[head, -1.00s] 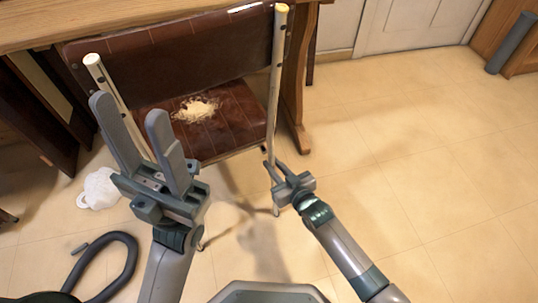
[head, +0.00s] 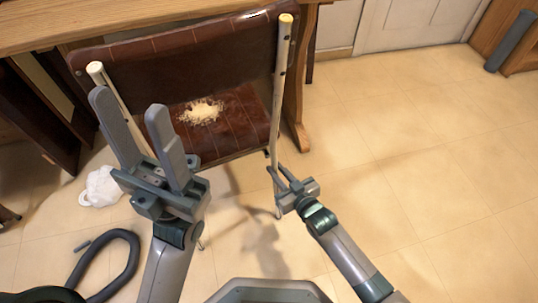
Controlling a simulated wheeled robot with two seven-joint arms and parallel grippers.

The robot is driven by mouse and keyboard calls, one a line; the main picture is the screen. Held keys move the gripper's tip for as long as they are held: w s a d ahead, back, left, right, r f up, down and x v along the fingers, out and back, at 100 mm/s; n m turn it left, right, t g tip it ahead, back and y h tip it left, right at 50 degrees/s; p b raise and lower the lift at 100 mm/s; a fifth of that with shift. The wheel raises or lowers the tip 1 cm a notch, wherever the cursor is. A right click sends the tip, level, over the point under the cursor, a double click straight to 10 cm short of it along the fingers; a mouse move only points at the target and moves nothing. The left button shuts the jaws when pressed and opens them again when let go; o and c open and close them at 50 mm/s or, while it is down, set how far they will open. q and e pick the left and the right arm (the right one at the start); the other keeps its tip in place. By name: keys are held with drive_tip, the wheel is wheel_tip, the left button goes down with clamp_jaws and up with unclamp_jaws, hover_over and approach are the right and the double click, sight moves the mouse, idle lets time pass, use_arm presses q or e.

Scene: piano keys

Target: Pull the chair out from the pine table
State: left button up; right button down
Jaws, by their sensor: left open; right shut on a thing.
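The chair (head: 170,57) has a dark brown padded back and seat on pale tube posts. It stands with its back toward me, in front of the pine table (head: 130,18) at the top left. A pale crumbly patch lies on the seat. My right gripper (head: 275,172) is shut on the chair's right post, low down below the seat level. My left gripper (head: 127,108) is open and empty, its fingers pointing up in front of the chair's left post. It hides part of that post and of the seat's left edge.
A white crumpled item (head: 99,187) lies on the floor at the left. A dark curved hose (head: 132,262) lies at the lower left. A grey cylinder (head: 510,41) leans by the wooden unit at the top right. The tiled floor on the right is clear.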

drive_tip(key=shift+s+d+f+p, duration=0.1)
drive_tip(key=shift+s+d+p, duration=0.25)
drive_tip(key=shift+s, duration=0.35)
drive_tip(key=shift+s+d+f+p, duration=0.1)
drive_tip(key=shift+s+d+p, duration=0.3)
drive_tip(key=shift+s, duration=0.3)
drive_tip(key=shift+s+d+f+p, duration=0.1)
drive_tip(key=shift+s+d+p, duration=0.25)
drive_tip(key=shift+s, duration=0.35)
drive_tip(key=shift+s+r, duration=0.1)
drive_tip(key=s, duration=0.1)
drive_tip(key=s+d+p, duration=0.1)
drive_tip(key=s, duration=0.1)
drive_tip(key=s+d+p, duration=0.1)
drive_tip(key=shift+s+d, duration=0.2)
drive_tip(key=shift+s, duration=0.05)
drive_tip(key=shift+r, duration=0.15)
drive_tip(key=shift+s+p, duration=0.1)
drive_tip(key=shift+p, duration=0.2)
drive_tip(key=s, duration=0.1)
drive_tip(key=s+d+p, duration=0.1)
drive_tip(key=s+d, duration=0.1)
drive_tip(key=s, duration=0.1)
drive_tip(key=shift+s+p, duration=0.1)
drive_tip(key=shift+p, duration=0.3)
